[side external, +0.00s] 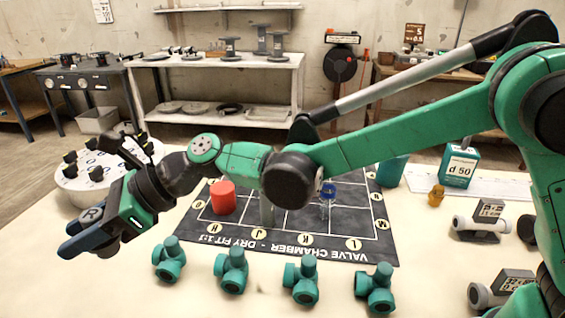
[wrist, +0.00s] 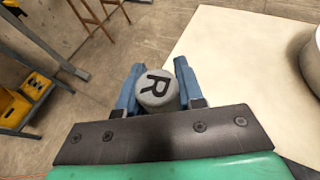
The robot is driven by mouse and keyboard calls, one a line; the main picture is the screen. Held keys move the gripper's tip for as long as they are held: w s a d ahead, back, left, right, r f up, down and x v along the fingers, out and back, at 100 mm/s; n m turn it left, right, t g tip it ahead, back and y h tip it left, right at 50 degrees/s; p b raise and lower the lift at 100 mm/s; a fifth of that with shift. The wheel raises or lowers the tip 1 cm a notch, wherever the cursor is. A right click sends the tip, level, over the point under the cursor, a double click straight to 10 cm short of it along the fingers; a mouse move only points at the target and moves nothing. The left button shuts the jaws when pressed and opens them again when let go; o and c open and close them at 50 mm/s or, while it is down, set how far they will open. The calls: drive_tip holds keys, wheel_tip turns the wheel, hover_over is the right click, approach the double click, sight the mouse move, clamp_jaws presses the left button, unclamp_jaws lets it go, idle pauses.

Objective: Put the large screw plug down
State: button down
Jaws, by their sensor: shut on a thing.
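My gripper (side external: 76,238) is at the far left of the side external view, clear of the valve chamber mat and tilted downward. Its blue fingers are shut on a grey round piece marked R, which I take for the large screw plug (wrist: 158,90). In the wrist view the plug sits between both fingers with its lettered end facing the camera. In the side external view the fingers hide most of it and its R face (side external: 90,214) shows. Floor lies behind the held piece in the wrist view; its height above any surface cannot be told.
A white round stand (side external: 75,182) with several black knobs is just behind my gripper. The dark lettered mat (side external: 300,238) carries a red cylinder (side external: 223,197) and a blue-topped piece (side external: 328,192). Several green fittings (side external: 232,270) line the front. The pale tabletop (wrist: 235,60) is right in the wrist view.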

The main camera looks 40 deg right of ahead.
wheel_tip(320, 180, down, 16)
drive_tip(key=shift+r, duration=0.1)
drive_tip(key=shift+f, duration=0.25)
drive_tip(key=c, duration=0.5)
unclamp_jaws()
drive_tip(key=shift+c, duration=0.2)
